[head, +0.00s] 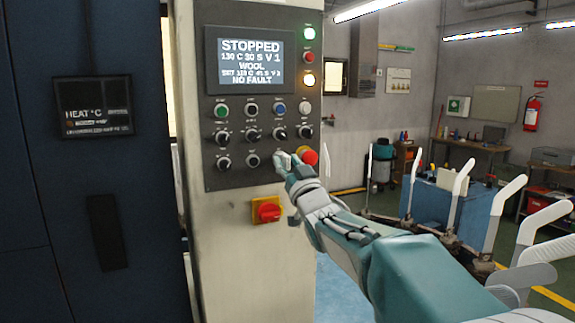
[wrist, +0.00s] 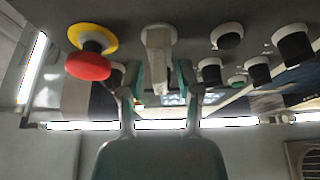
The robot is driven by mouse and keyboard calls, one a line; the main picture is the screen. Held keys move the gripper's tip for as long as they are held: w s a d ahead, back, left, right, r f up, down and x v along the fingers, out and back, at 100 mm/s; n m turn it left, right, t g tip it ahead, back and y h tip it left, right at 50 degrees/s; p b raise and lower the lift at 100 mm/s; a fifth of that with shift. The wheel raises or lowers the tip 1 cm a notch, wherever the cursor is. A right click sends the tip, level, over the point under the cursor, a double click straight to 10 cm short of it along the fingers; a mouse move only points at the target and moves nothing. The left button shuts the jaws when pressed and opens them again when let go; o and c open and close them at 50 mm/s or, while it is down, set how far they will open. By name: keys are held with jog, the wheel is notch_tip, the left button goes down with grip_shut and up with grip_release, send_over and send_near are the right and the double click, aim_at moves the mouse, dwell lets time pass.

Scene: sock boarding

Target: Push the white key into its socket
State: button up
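The white key (wrist: 158,60) is a pale, blocky piece on the control panel in the wrist view. It stands out from a light round collar at the panel face. My gripper (wrist: 159,72) has one finger on each side of it, with narrow gaps seeming to show, so the fingers look open around the key. In the head view my gripper (head: 289,161) is at the lower part of the grey panel (head: 232,185), left of the red stop button. There it covers most of the key and its socket. I cannot tell how deep the key sits.
The red mushroom button (wrist: 88,64) on a yellow ring is close left of my gripper in the wrist view. Black selector knobs (wrist: 208,70) are to the right. In the head view, a red-yellow switch (head: 266,209) is below the panel and a display (head: 249,60) above.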

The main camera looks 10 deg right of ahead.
dwell(0.3)
jog(key=v, duration=1.2)
jog(key=s+f+m+g+h, duration=0.1)
jog(key=s+f+g+h, duration=0.1)
jog(key=s+f+g, duration=0.6)
jog(key=s+a+f+m+g+h, duration=0.1)
jog(key=s+f+g+h, duration=0.1)
jog(key=s+f+g, duration=0.6)
jog(key=s+f, duration=0.5)
jog(key=s, duration=0.5)
jog(key=shift+s+a+f+g, duration=0.25)
jog(key=shift+a+f+g, duration=0.05)
jog(key=shift+f, duration=0.1)
